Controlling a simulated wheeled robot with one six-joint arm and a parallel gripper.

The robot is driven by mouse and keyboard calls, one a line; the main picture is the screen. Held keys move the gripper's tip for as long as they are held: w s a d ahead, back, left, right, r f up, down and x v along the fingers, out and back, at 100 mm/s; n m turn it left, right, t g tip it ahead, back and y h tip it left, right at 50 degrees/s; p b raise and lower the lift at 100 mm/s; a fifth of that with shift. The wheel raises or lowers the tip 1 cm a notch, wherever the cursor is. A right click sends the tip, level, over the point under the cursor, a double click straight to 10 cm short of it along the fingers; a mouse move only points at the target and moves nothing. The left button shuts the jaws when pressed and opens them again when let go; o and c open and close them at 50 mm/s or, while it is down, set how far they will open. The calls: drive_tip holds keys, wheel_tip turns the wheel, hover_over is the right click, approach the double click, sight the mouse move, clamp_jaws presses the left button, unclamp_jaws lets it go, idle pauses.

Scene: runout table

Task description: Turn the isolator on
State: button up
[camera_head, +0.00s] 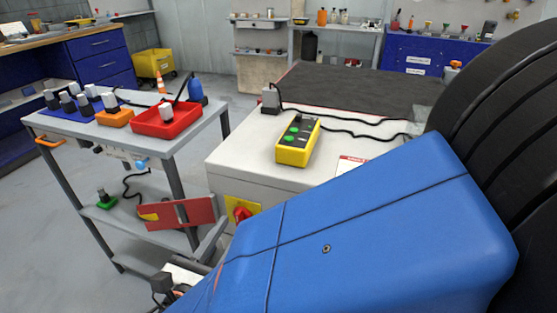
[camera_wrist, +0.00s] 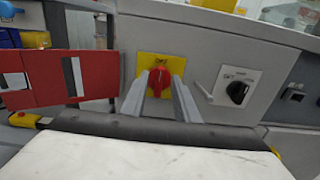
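The isolator is a red rotary knob (camera_wrist: 158,78) on a square yellow plate (camera_wrist: 145,60), set in a grey cabinet front. It also shows in the head view (camera_head: 241,212), low on the cabinet's near side, partly behind my blue arm. In the wrist view my gripper (camera_wrist: 160,82) faces the knob with its two grey fingers apart, one on each side of it. A gap shows beside the knob, and I cannot tell whether the fingertips reach around it in depth. The knob's handle looks roughly upright; its markings are too small to read.
A black rotary switch (camera_wrist: 237,92) on a white plate sits right of the isolator. A red panel (camera_wrist: 45,80) stands close on the left. In the head view, a yellow button box (camera_head: 297,153) lies on the cabinet top, and a grey trolley (camera_head: 85,132) stands left.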

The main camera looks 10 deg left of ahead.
drive_tip(key=shift+w, duration=0.9)
clamp_jaws()
